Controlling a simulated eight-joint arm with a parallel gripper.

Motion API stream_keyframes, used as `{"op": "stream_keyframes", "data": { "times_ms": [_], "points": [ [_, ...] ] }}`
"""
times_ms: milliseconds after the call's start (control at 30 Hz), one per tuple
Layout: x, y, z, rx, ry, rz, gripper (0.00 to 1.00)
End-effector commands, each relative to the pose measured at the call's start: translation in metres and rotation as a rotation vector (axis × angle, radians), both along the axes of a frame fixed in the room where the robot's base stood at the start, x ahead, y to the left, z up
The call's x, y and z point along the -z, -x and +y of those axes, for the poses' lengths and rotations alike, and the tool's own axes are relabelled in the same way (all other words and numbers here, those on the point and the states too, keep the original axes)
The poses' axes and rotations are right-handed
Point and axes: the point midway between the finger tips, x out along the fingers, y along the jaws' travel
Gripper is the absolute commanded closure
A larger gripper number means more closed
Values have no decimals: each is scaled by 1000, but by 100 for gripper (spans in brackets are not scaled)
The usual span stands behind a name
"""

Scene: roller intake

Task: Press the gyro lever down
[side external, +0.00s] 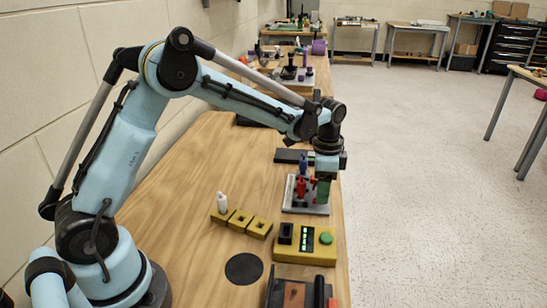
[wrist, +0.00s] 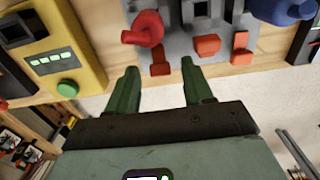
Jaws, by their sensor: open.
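A grey panel (side external: 305,208) carries a red lever (side external: 301,187) and a blue lever (side external: 303,166). In the wrist view the grey panel (wrist: 182,38) shows the red lever's rounded knob (wrist: 145,29) at upper left and the blue lever (wrist: 283,10) at the top right. I see no label telling which is the gyro lever. My gripper (wrist: 158,66) is open, its two green fingers apart, with nothing held. In the side view my gripper (side external: 323,189) is down at the right side of the panel, close to the red lever; contact cannot be told.
A yellow box (side external: 307,244) with a green button and display stands in front of the panel. Yellow blocks (side external: 240,220), one with a white peg, and a black disc (side external: 244,268) lie left of it. The wooden bench (side external: 195,180) has free room at left; its edge is right of the panel.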

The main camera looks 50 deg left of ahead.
Motion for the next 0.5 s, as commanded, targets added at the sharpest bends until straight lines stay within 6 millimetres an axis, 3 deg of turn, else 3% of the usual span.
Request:
{"op": "stream_keyframes", "data": {
  "times_ms": [333,500],
  "points": [
    [4,0,0,0,0,0,49],
    [4,0,0,0,0,0,75]
  ]
}}
